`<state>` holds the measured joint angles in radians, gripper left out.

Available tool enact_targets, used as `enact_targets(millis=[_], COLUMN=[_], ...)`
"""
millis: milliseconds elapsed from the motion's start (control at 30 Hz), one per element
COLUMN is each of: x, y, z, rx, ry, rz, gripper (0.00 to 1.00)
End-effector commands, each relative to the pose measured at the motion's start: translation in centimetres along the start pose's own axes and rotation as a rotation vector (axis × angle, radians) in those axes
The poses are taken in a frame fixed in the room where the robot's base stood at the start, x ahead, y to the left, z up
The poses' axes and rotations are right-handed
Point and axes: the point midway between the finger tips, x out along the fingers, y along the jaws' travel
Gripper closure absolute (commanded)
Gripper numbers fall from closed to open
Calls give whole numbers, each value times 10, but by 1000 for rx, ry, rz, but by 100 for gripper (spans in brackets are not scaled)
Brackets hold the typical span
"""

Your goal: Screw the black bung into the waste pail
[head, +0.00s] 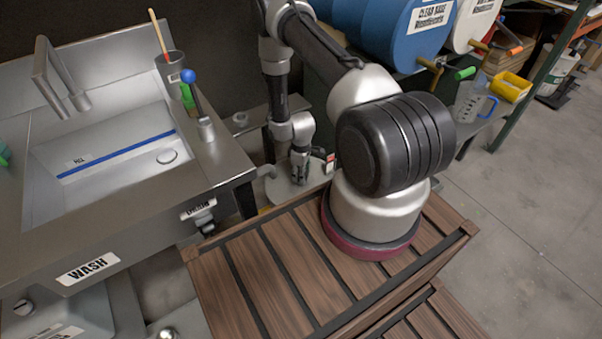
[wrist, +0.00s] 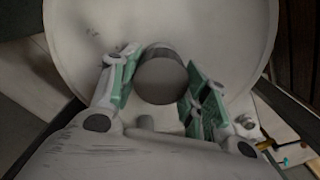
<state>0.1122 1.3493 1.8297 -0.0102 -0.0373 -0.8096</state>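The waste pail (head: 283,193) stands on the floor beyond the wooden slats, its pale round top facing up. In the wrist view the pail's pale top (wrist: 225,35) fills the background. My gripper (head: 299,178) points down over this top. In the wrist view the fingers with green pads of my gripper (wrist: 160,85) stand on both sides of the black bung (wrist: 161,82), which looks dark grey there. The pads appear to press on its sides. The bung's lower end and the pail opening are hidden, so I cannot tell whether it is seated.
A steel sink (head: 110,150) with a WASH label stands at the left.

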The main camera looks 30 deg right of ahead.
Motion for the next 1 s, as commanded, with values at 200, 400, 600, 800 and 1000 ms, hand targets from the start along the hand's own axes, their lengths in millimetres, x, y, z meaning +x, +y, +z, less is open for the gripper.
enact_targets(millis=[200, 400, 600, 800, 1000], x=[0, 0, 0, 0, 0], y=[0, 0, -1, -2, -2], z=[0, 0, 0, 0, 0], rx=[0, -35, -356, -585, -603], ry=[0, 0, 0, 0, 0], rz=[0, 0, 0, 0, 0], gripper=[38, 38, 38, 38, 38])
